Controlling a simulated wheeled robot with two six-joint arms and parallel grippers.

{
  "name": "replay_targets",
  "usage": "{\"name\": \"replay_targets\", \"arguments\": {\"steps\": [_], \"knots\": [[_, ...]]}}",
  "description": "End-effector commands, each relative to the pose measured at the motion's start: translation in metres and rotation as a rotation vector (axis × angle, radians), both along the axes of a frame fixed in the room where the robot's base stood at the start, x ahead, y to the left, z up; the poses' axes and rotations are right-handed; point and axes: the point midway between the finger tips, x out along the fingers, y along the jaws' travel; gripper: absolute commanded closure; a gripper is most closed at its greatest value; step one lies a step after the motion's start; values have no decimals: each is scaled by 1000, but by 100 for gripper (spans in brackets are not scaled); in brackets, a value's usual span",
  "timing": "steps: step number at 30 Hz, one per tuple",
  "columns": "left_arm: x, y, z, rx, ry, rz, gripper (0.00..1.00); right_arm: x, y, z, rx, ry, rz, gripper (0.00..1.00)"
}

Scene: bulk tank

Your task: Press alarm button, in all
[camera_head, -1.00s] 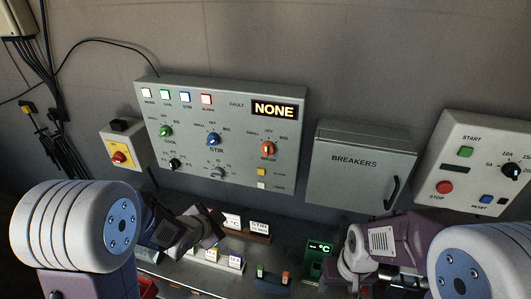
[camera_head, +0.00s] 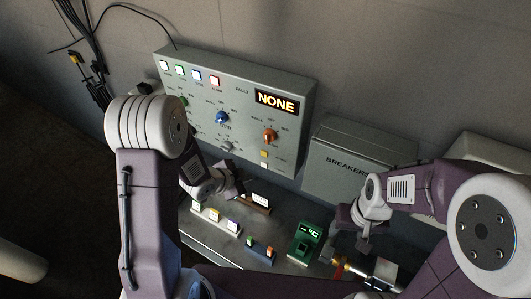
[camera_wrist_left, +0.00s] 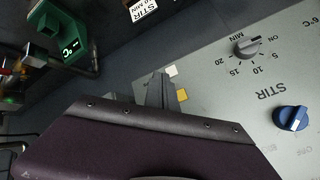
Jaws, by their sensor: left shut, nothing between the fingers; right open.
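The grey control panel (camera_head: 293,100) on the wall has a lit display reading NONE. On its lower right, a small yellow square button (camera_head: 264,154) sits above a pale one (camera_head: 263,166); their labels are too small to read surely. In the left wrist view, the yellow button (camera_wrist_left: 182,95) shows just right of my left gripper (camera_wrist_left: 160,82), with the pale button (camera_wrist_left: 171,71) beyond. My left gripper (camera_head: 240,188) is shut and empty, below the panel in the head view; I cannot tell whether it touches anything. My right gripper (camera_head: 356,240) is open, over the bench at right.
A breaker box (camera_head: 335,160) is on the wall to the right. On the bench are a green °C meter (camera_head: 306,241), a row of small labelled blocks (camera_head: 214,217) and a cylindrical fitting (camera_head: 378,269). Knobs, including a blue one (camera_head: 221,118), project from the panel.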

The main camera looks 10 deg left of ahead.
Motion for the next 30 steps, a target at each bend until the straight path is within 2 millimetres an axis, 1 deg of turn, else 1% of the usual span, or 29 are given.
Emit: {"name": "replay_targets", "arguments": {"steps": [12, 16, 22, 30], "knots": [[53, -23, 2, 0, -1, -1, 100, 0, 0, 18, 0, 0, 0, 40], [67, -28, 2, -1, -1, 0, 100, 0, 0, 21, 0, 0, 0, 40], [77, -32, 0, -1, 0, 1, 100, 0, 0, 24, 0, 0, 0, 40], [78, -32, 0, 0, 0, 1, 100, 0, 0, 23, 0, 0, 0, 40]]}}
